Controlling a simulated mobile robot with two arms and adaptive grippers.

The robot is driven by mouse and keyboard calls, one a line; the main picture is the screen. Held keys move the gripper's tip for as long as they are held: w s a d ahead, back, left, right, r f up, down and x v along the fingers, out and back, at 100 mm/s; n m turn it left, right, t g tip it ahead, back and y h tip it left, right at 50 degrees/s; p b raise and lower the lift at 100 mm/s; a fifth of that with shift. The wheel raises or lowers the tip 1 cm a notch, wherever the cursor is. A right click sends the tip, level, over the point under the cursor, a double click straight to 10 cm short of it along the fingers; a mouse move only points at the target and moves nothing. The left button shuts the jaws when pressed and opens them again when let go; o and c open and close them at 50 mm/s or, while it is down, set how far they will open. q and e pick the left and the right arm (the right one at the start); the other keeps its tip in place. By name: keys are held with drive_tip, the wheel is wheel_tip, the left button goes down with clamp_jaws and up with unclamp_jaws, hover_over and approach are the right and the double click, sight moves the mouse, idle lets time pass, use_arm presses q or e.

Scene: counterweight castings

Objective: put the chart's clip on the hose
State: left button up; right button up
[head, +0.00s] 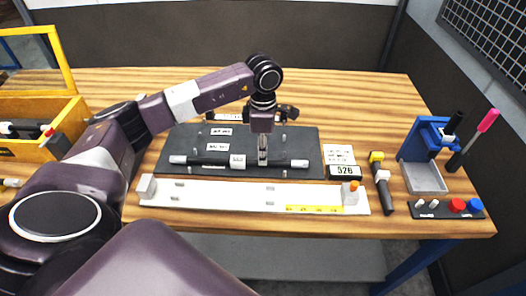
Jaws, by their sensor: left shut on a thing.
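The hose (210,161), dark with white ends, lies left to right on the dark mat (300,140). A pale block (238,161) sits around or on its middle. My left gripper (263,160) points down just right of that block, over the hose. It is shut on a small light-grey piece, seemingly a clip, mostly hidden by the fingers. I cannot tell whether this piece touches the hose. The chart appears to be the white printed card (339,153) at the mat's right edge, too small to read. My right gripper is not in view.
A white rail (230,196) with end blocks lies in front of the mat. A black "526" plate (345,172), a yellow-and-black tool (381,178), a blue stand (424,145) and a knob panel (445,208) are to the right. A wooden bin (62,128) stands left.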

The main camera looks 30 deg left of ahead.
use_arm(q)
drive_tip(key=shift+f+b, duration=1.05)
drive_tip(key=shift+f, duration=0.2)
idle(0.3)
drive_tip(key=o, duration=0.8)
drive_tip(key=shift+r+p, duration=2.05)
drive_tip(key=shift+r, duration=1.5)
drive_tip(key=shift+f, duration=0.1)
